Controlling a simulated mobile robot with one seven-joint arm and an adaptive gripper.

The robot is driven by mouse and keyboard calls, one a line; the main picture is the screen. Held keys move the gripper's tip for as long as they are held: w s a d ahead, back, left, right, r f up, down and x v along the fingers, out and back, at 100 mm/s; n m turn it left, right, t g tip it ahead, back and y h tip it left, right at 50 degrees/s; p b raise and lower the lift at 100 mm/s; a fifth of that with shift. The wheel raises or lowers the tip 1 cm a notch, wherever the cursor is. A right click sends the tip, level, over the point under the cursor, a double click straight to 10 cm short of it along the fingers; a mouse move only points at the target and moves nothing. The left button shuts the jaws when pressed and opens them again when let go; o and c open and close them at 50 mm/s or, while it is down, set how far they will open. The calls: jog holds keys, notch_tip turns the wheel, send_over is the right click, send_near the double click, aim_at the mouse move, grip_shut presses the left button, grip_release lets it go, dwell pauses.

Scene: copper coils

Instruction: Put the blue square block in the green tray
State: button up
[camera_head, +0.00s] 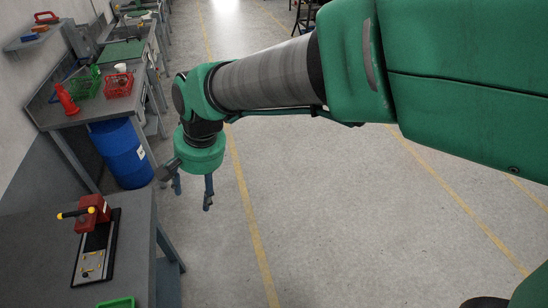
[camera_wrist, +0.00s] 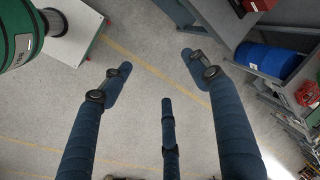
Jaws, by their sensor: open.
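A green tray (camera_head: 116,303) shows only as a rim at the bottom edge of the head view, on the near grey table; the rest of it is cut off. I cannot make out a blue square block in either view. My gripper (camera_head: 192,193) hangs fingers down over the open floor, to the right of the near table and apart from it. In the wrist view, the blue fingers of my gripper (camera_wrist: 158,78) are spread with only floor between them. It is open and empty.
A red device on a black board (camera_head: 98,250) stands on the near table (camera_head: 35,250). A blue barrel (camera_head: 122,155) stands behind it, also seen in the wrist view (camera_wrist: 268,58). A farther bench holds a red crate (camera_head: 118,86), a green crate (camera_head: 84,88) and red cone. The floor at right is clear.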

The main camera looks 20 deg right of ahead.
jog(key=s+d+r+t, duration=0.1)
jog(key=s+d+r, duration=0.1)
jog(key=s+d, duration=0.3)
jog(key=s+d+r+n+t+h, duration=0.1)
jog(key=s+d, duration=0.4)
jog(key=d, duration=0.7)
jog(key=s+d+r+t+h, duration=0.1)
jog(key=s+d+r+t, duration=0.1)
jog(key=s+d, duration=0.3)
jog(key=d+r, duration=0.1)
jog(key=d, duration=0.2)
jog(key=shift+d+r+n, duration=0.25)
jog(key=shift+d+n, duration=0.1)
jog(key=shift+n, duration=0.05)
jog(key=shift+s, duration=0.1)
notch_tip(320, 180, down, 5)
jog(key=b, duration=0.4)
jog(key=shift+b, duration=0.4)
jog(key=shift+r, duration=0.1)
